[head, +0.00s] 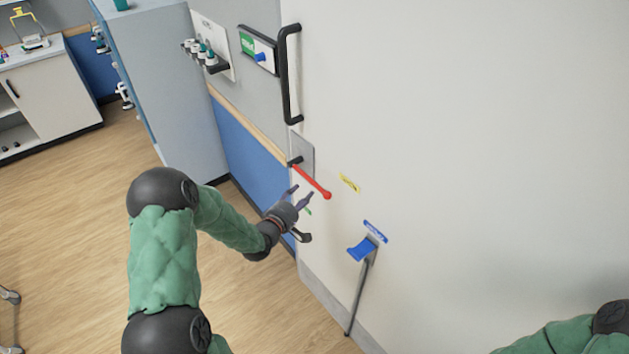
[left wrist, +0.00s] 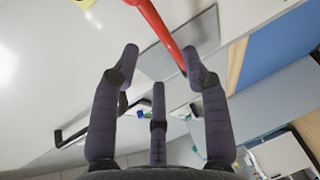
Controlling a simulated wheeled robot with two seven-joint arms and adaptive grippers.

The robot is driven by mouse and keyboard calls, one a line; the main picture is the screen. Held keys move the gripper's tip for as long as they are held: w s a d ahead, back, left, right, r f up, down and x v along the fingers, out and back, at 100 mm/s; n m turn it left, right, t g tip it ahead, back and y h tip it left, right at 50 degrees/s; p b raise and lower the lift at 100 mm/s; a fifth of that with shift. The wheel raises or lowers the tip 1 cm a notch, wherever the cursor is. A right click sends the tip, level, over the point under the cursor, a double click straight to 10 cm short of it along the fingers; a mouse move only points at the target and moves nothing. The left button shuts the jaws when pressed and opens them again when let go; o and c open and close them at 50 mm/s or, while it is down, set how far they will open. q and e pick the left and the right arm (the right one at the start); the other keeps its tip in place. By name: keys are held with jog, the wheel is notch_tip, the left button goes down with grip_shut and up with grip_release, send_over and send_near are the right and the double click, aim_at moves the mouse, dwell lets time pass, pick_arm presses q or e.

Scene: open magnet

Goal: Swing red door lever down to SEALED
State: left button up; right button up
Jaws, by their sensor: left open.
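The red door lever (head: 312,182) is pivoted on a grey plate (head: 306,148) on the pale door and slopes down to the right, ending in a round red tip. A yellow label (head: 349,182) is to the right of the tip; a small green label (head: 308,211) is below, partly behind my fingers. My left gripper (head: 301,194) is open and empty, just below the lever. In the left wrist view the lever (left wrist: 158,30) crosses beyond the spread fingers of my left gripper (left wrist: 162,58); contact cannot be told. My right gripper is out of view.
A black bar handle (head: 289,75) stands above the lever. A blue pedal-like part (head: 361,249) on a dark rod is lower right. A panel with a blue knob (head: 261,57) is upper left. Wood floor (head: 80,215) is open at left.

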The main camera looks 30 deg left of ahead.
aim_at(313, 183)
pick_arm(q)
jog(key=w, duration=0.3)
jog(key=w+f, duration=0.1)
jog(key=w, duration=0.5)
jog(key=shift+a+f, duration=0.15)
jog(key=shift+f, duration=0.2)
jog(key=shift+s, duration=0.1)
grip_shut()
